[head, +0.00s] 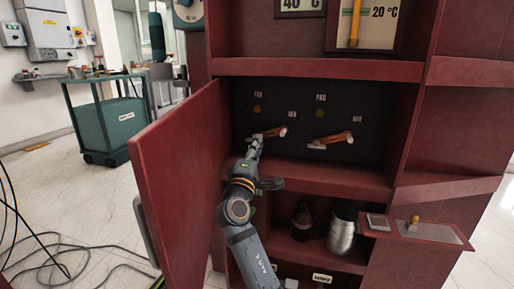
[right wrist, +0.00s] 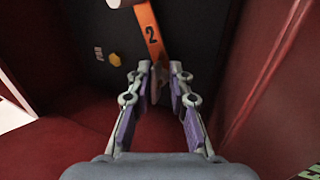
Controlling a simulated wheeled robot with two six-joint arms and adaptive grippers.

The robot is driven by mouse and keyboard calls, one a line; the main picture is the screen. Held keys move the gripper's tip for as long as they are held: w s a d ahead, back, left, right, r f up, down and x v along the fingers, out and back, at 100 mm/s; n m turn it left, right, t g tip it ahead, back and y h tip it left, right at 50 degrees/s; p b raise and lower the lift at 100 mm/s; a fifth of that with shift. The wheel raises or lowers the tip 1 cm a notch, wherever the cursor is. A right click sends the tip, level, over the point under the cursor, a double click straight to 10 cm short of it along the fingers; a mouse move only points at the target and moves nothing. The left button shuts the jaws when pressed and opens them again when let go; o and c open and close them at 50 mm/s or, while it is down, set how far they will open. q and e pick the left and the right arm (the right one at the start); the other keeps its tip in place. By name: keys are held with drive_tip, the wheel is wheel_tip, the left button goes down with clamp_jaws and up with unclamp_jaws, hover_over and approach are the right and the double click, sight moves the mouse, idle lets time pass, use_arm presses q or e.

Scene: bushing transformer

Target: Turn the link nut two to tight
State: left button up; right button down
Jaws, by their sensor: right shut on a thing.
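An orange link marked 2 (right wrist: 150,32) lies against the dark panel inside the red cabinet. In the head view it is the left orange link (head: 272,132). My right gripper (head: 256,140) reaches into the compartment from below, at the left end of this link. In the right wrist view my right gripper (right wrist: 160,76) has its fingertips closed in around the link's near end. Link nut two is hidden between the fingertips, so its tightness cannot be seen. My left gripper is not in view.
A second orange link (head: 331,139) is on the panel to the right. A brass hexagonal piece (right wrist: 114,59) sits beside link 2. The open red door (head: 180,170) stands close left of my right arm. A dark bottle (head: 302,222) and metal vessel (head: 342,230) stand on the shelf below.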

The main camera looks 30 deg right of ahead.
drive_tip(key=c, duration=1.4)
unclamp_jaws()
drive_tip(key=shift+r, duration=0.5)
drive_tip(key=shift+f, duration=0.1)
drive_tip(key=shift+f, duration=0.15)
